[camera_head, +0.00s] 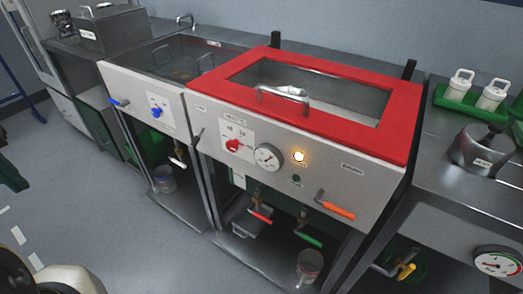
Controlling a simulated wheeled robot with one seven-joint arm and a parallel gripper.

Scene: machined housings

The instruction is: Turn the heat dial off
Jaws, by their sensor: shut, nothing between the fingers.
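A red dial (233,145) sits on a white scale plate with small numbers, on the front panel of the red-lidded housing. The exact setting of its pointer is too small to read. A round gauge (267,157) is just right of it, and a lamp (299,157) further right glows warm yellow. A second dial, blue (157,112), is on the panel of the neighbouring housing to the left. No label clearly naming either dial as heat is legible. My gripper is not in view; a pale, dark-edged part at the bottom left may be my arm.
The red lid (400,120) is shut, with a metal handle on top. An orange lever (336,211) juts from the panel's right side. Below are red and green valve handles and a glass jar (309,265). Grey floor (110,215) is open at the left front.

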